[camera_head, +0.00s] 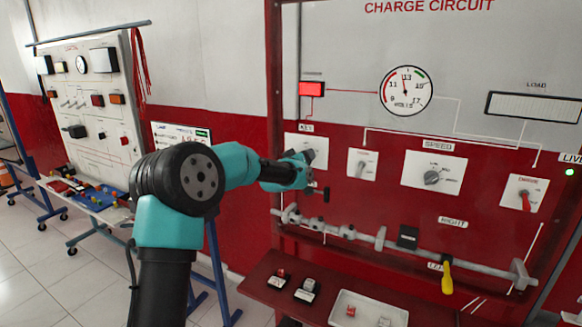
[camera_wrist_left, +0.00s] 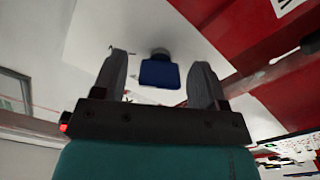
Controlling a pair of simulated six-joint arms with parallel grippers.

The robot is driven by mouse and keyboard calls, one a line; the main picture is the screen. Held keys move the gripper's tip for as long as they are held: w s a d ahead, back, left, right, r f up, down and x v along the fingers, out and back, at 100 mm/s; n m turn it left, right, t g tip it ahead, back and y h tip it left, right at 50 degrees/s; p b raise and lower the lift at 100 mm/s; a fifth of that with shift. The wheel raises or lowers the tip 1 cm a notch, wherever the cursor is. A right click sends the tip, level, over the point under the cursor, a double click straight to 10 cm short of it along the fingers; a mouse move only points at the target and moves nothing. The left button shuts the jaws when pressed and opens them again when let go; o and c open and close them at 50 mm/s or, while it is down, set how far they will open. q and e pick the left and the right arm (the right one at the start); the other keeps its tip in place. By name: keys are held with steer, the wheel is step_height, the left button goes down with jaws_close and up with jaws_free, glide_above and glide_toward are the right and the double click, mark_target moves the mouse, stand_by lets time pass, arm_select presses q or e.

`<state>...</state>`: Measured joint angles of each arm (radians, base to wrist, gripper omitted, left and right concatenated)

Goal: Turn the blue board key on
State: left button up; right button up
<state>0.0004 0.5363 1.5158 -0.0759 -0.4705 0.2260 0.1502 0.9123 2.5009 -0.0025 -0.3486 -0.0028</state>
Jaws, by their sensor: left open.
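The blue board key (camera_wrist_left: 159,74) shows in the left wrist view, standing out from a white plate (camera_wrist_left: 215,30) on a dark round base. My left gripper (camera_head: 313,172) is at the small white key plate (camera_head: 304,141) on the left of the charge circuit board in the head view, where the arm and gripper hide the key. In the left wrist view, my open left gripper (camera_wrist_left: 162,68) has one finger on each side of the key, with a visible gap on both sides. My right gripper is in neither view.
Right of the key plate are a speed knob (camera_head: 431,177) and a red-handled switch (camera_head: 526,200). A grey pipe (camera_head: 365,238) runs below, with a yellow-handled tool (camera_head: 447,279) hanging there. A white tray (camera_head: 340,312) sits on the red shelf.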

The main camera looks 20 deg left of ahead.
arm_select(q)
steer(key=s, duration=1.7)
steer(key=shift+a, duration=0.3)
steer(key=s+d+f+m+g+h, duration=0.1)
steer(key=s+d+f+g, duration=0.15)
steer(key=f, duration=0.85)
steer(key=s+d+f+g, duration=0.2)
steer(key=f+g, duration=0.1)
steer(key=f, duration=0.8)
steer(key=s+d+f+m+g+h, duration=0.1)
steer(key=s+d+f+g, duration=0.15)
steer(key=f, duration=0.75)
steer(key=s+d+f+g, duration=0.3)
steer(key=s+f+g, duration=0.1)
steer(key=s+f, duration=0.6)
steer(key=s+d+f+m+g+h, duration=0.1)
steer(key=s+d+f+g, duration=0.2)
steer(key=s+f, duration=0.7)
steer(key=s+g, duration=0.2)
steer(key=shift+s+d+f+m, duration=0.3)
steer(key=shift+s+d, duration=0.05)
steer(key=shift+d, duration=0.05)
